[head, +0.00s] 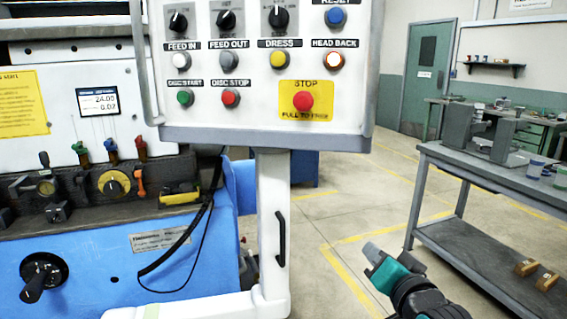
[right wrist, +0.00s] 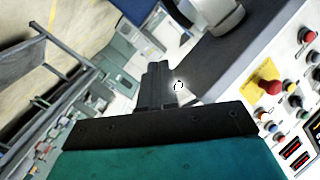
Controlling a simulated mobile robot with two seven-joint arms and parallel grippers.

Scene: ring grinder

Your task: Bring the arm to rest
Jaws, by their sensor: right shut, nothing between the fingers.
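My right gripper (head: 376,254) is at the lower right of the head view, a teal and black arm end with a grey fingertip part. It is in open air, right of the control panel's white post and left of the grey workbench. In the right wrist view its dark fingers (right wrist: 157,85) are together, with nothing between them. My left gripper does not show in either view.
A white control panel (head: 255,110) with knobs and buttons stands at the centre on a white post (head: 272,215). The blue grinder (head: 110,260) is at left. A grey workbench (head: 480,170) stands at right. Marked floor (head: 345,220) between them is clear.

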